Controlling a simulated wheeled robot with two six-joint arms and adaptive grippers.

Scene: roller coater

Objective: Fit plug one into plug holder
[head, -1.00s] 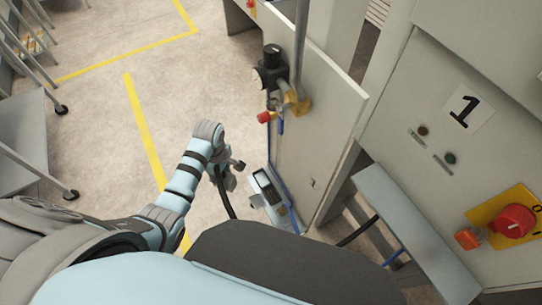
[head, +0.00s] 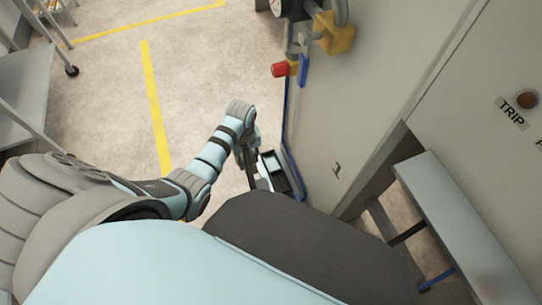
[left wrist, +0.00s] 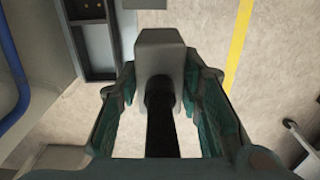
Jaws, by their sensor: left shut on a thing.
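My left gripper (left wrist: 163,105) is shut on a grey block-shaped plug (left wrist: 160,50), with a black cable running from it back between the fingers. In the head view my left gripper (head: 246,150) points down beside the cabinet, with the plug mostly hidden by the hand. What appears to be the plug holder, a grey frame with a dark recessed face (head: 284,178), is low against the cabinet side, just right of the gripper. It also shows in the left wrist view (left wrist: 92,74) at upper left, apart from the plug. No number on the plug is readable. My right gripper is out of view.
A cabinet (head: 375,85) with a red-knobbed valve (head: 280,70) stands close on the right. A grey ledge (head: 455,225) juts out at lower right. A blue pipe (left wrist: 12,70) runs left of the holder. Open floor (head: 200,70) with yellow lines lies left.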

